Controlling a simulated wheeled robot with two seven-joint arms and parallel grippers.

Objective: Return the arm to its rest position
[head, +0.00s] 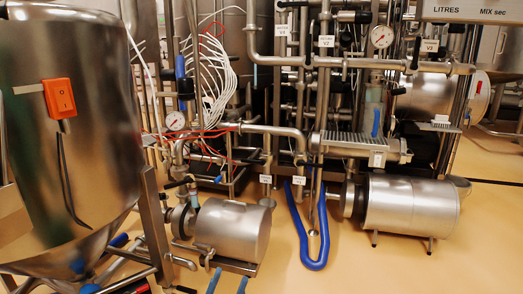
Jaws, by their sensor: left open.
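My left gripper (228,277) seems to show only at the bottom edge, left of the middle, as two blue finger-like tips with a gap between them. It looks open, with nothing seen between the tips. The rest of it and its arm are cut off by the frame. My right gripper is not in view.
A steel pump motor (232,229) stands just above the tips. Another steel motor (410,205) stands at the right. A looped blue hose (314,264) lies between them. Dense pipework (290,62) with gauges rises behind. The tan floor (400,275) is clear at the bottom right.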

